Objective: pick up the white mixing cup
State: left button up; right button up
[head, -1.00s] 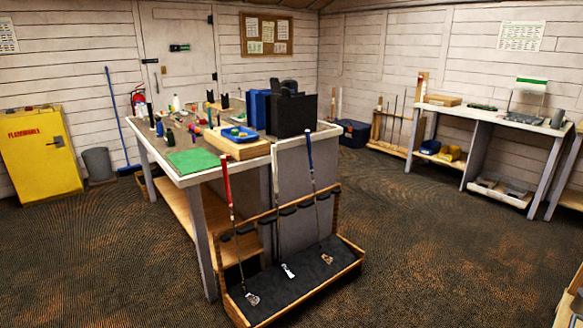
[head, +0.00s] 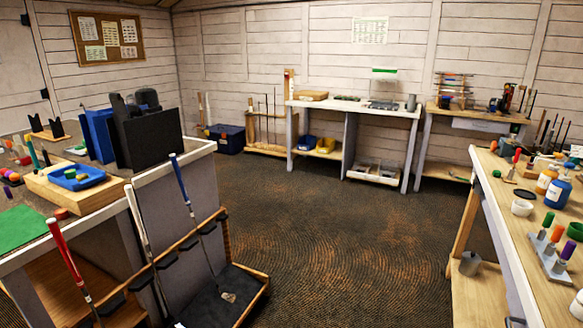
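A small white cup (head: 522,207), which looks like the white mixing cup, stands upright near the left edge of the workbench on the right (head: 512,245). It is small in the picture, and I cannot make out what is inside it. Neither of my grippers shows in the head view, and nothing is seen touching the cup.
A club rack (head: 240,290) stands at left. The dark floor (head: 340,235) between the benches is open.

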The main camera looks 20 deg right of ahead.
aim_at(522, 209)
jog(key=i+z, duration=0.45)
jog(key=i+j+z, duration=0.1)
jog(key=i+z, duration=0.3)
jog(key=i+j+z, duration=0.25)
jog(key=z, duration=0.2)
jog(key=i+j+z, duration=0.4)
